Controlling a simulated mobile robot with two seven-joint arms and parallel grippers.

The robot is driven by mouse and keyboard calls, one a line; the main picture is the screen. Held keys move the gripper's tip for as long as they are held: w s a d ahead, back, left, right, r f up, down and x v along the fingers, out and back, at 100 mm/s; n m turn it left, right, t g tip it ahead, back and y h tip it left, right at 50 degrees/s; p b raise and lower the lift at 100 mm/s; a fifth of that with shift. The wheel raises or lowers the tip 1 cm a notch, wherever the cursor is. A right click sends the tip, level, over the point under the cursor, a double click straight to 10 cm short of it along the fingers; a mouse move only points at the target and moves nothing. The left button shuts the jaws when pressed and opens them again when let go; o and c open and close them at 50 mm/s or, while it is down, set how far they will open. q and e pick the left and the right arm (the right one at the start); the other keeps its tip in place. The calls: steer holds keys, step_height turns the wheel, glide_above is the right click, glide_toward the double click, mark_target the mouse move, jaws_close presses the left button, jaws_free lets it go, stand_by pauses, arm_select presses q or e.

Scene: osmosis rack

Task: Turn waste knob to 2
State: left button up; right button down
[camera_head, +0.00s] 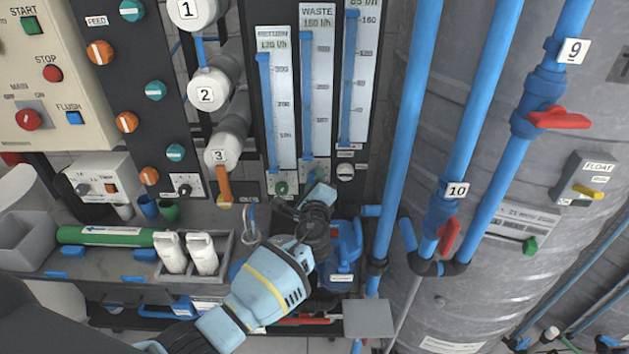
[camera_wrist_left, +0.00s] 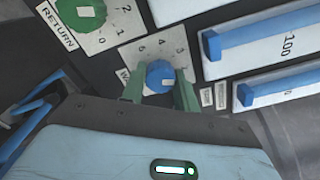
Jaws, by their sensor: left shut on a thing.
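The waste knob (camera_wrist_left: 158,72) is blue and sits on a white dial plate (camera_wrist_left: 151,47) with numbers around it, in the left wrist view. A pale mark shows on its lower right; I cannot tell which number it indicates. The plate's label is mostly hidden, with only a "W" showing. My left gripper (camera_wrist_left: 160,88) is shut on the knob, with one green finger on each side. In the head view my left gripper (camera_head: 318,192) is at the foot of the waste gauge (camera_head: 318,85) and hides the knob. My right gripper is not in view.
The green return knob (camera_wrist_left: 82,12) is close by on the left in the wrist view.

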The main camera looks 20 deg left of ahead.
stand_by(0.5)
arm_select(q)
steer(key=o, duration=1)
steer(key=shift+c, duration=0.2)
steer(key=shift+s, duration=0.1)
steer(key=v, duration=0.7)
steer(key=shift+s, duration=0.35)
steer(key=shift+d, duration=0.2)
